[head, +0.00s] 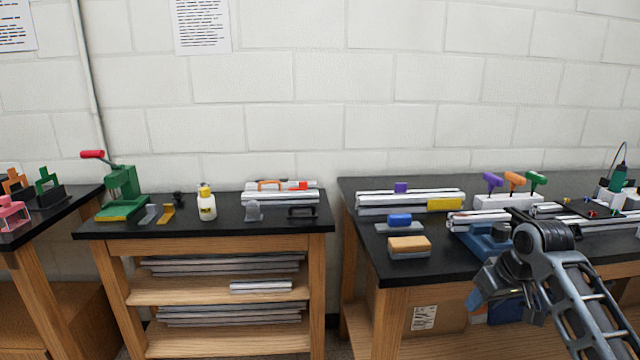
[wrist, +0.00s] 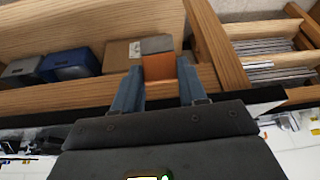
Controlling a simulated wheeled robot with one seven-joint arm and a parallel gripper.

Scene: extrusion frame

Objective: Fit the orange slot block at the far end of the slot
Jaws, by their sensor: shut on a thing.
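An orange block (wrist: 158,68) with a grey part (wrist: 157,44) at its far end sits between the blue fingers of my gripper (wrist: 160,88) in the wrist view. My gripper is shut on it. In the head view my gripper (head: 478,298) is at the front edge of the right bench, and the block is hard to make out there. Silver slotted extrusions (head: 375,201) lie at the back left of the right bench, with a purple block (head: 401,187) on top and a yellow block (head: 445,204) at the front. More extrusion (head: 462,219) lies by a blue vise (head: 484,240).
A tan-topped block (head: 409,245) and a blue-topped one (head: 399,220) stand on the right bench's front left. Coloured-handle tools (head: 514,180) stand in a white holder behind. The middle bench (head: 225,228) holds a glue bottle (head: 207,205), a green press (head: 122,190) and more extrusion.

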